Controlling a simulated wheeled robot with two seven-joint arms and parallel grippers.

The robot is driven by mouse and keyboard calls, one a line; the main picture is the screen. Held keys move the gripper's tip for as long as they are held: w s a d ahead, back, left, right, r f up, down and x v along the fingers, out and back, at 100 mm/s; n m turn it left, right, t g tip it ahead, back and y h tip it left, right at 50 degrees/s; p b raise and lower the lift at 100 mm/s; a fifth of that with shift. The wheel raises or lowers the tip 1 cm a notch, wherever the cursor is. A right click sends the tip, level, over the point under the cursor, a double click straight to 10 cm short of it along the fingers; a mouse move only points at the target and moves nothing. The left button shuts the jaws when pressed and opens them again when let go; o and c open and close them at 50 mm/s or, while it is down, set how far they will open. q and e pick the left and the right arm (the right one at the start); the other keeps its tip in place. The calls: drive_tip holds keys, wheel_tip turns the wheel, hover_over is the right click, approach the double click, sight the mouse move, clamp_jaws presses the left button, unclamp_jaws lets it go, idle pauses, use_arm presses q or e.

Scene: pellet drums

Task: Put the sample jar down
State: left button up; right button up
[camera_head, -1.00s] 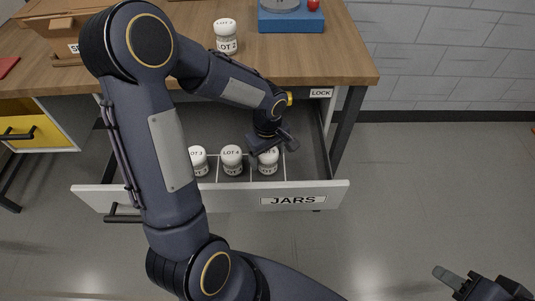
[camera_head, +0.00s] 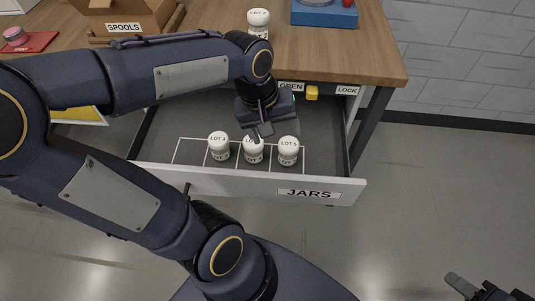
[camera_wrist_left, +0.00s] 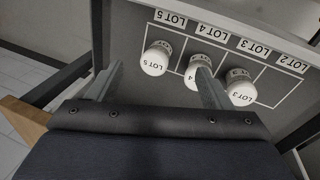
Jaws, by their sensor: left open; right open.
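White sample jars LOT 3 (camera_head: 219,147), LOT 4 (camera_head: 253,155) and LOT 5 (camera_head: 288,151) stand upright in divided compartments of the open JARS drawer (camera_head: 235,181). My left gripper (camera_head: 261,131) is open and empty above the drawer, hiding part of the LOT 4 jar in the head view. In the left wrist view its fingers (camera_wrist_left: 160,70) are spread. The LOT 5 jar (camera_wrist_left: 156,58) shows between them, and one finger covers part of the LOT 4 jar (camera_wrist_left: 194,76). A LOT 2 jar (camera_head: 258,23) stands on the table. My right gripper (camera_head: 461,285) is at the lower right, away from the drawer.
The LOT 2 compartment (camera_wrist_left: 285,85) is empty. A yellow slider (camera_head: 312,92) sits between OPEN and LOCK labels. Floor at right is clear.

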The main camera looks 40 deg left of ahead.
use_arm(q)
drive_tip(key=s+d+m+t+h, duration=0.2)
drive_tip(key=s+d+m+t, duration=0.1)
drive_tip(key=s+m, duration=0.3)
drive_tip(key=s, duration=0.2)
drive_tip(key=shift+s+d+r, duration=0.25)
drive_tip(key=shift+s, duration=0.05)
drive_tip(key=shift+r, duration=0.15)
